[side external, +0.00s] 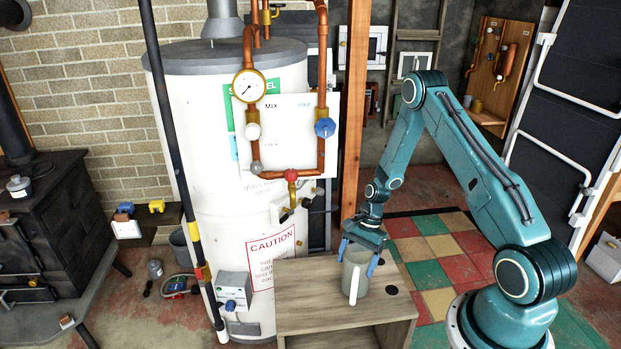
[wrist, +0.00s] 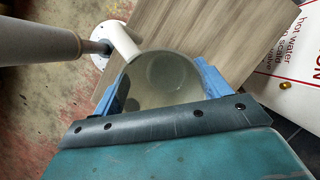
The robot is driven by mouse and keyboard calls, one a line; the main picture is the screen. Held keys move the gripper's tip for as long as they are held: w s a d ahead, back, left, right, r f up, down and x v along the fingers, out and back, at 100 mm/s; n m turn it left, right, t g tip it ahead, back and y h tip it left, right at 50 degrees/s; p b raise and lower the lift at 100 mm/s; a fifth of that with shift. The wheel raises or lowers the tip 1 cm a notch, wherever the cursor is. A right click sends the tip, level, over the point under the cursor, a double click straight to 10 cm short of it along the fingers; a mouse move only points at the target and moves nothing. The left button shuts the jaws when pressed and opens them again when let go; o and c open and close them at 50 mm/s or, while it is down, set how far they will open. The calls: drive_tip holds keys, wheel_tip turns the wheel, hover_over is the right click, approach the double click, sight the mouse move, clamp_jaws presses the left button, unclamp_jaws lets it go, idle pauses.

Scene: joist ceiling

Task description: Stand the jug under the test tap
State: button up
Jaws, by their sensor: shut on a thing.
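The jug (side external: 355,274) is a pale grey, cup-like vessel, upright over the wooden stand top (side external: 305,292). My gripper (side external: 358,257) is shut on it, with a blue finger on each side. In the wrist view the jug's open mouth (wrist: 165,70) lies between the fingers (wrist: 164,88), its pale handle pointing to the upper left. I cannot tell whether its base touches the wood. The test tap (side external: 291,200) is a brass spout below the red knob on the copper pipework, higher and left of the jug.
The white boiler tank (side external: 215,190) stands directly behind the stand. A wooden post (side external: 355,110) rises close behind my gripper. The stand top left of the jug is clear.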

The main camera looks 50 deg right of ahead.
wheel_tip(320, 180, up, 20)
idle(0.8)
drive_tip(key=shift+f, duration=0.1)
idle(0.4)
drive_tip(key=w+a+f+n+g+h, duration=0.2)
drive_tip(key=a+n, duration=0.5)
drive_tip(key=n, duration=0.2)
drive_tip(key=w+a+f+n+g+h, duration=0.2)
drive_tip(key=a+n, duration=0.6)
drive_tip(key=n, duration=0.1)
drive_tip(key=shift+w+a, duration=0.15)
drive_tip(key=shift+w, duration=0.2)
drive_tip(key=shift+f, duration=0.1)
idle(0.7)
